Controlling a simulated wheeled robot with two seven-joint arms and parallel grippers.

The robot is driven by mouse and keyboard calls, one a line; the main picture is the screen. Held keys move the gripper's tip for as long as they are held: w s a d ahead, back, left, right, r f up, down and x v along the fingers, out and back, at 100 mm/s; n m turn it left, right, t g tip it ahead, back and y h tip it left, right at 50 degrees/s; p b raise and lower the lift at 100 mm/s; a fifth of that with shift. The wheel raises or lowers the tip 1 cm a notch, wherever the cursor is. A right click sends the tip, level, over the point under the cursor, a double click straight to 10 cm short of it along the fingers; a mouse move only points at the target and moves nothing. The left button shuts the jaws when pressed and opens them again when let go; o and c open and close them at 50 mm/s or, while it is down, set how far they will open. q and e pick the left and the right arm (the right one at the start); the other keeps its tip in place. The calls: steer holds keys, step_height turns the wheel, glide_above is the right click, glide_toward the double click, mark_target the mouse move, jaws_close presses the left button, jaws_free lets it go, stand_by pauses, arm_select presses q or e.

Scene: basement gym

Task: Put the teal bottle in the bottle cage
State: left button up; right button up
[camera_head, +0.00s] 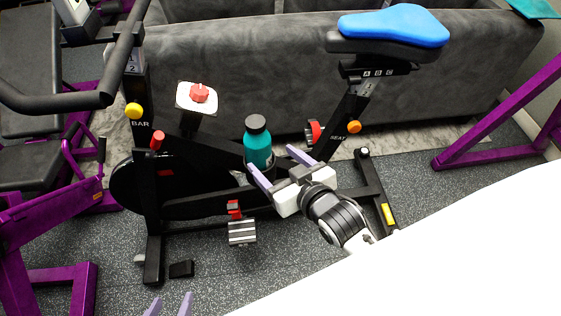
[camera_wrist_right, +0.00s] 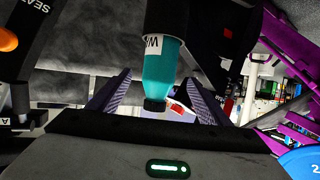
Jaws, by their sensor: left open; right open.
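The teal bottle (camera_head: 258,150) with a black cap stands nearly upright at the middle of the exercise bike. Its lower end is in the black bottle cage (camera_head: 262,174), which is partly hidden against the dark frame. My right gripper (camera_head: 278,164) is open, its fingers pointing at the bottle from the lower right. In the right wrist view the bottle (camera_wrist_right: 162,60) appears cap down between the spread fingers (camera_wrist_right: 158,98), with gaps at both sides. My left gripper (camera_head: 169,305) is open and empty at the bottom edge, only its fingertips showing.
The bike's blue saddle (camera_head: 395,25), handlebar (camera_head: 75,100) and pedal (camera_head: 242,231) surround the cage. A grey sofa (camera_head: 250,60) stands behind. Purple gym frames (camera_head: 505,115) stand at both sides. Speckled floor (camera_head: 210,275) is free in front of the bike.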

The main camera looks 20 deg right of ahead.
steer(key=s+a+f+g, duration=0.1)
steer(key=s+f+g, duration=0.1)
steer(key=s+f, duration=0.3)
steer(key=s+a+f+n+g+y, duration=0.1)
steer(key=s+f, duration=0.5)
steer(key=s, duration=0.6)
steer(key=shift+f+g, duration=0.3)
steer(key=shift+g, duration=0.6)
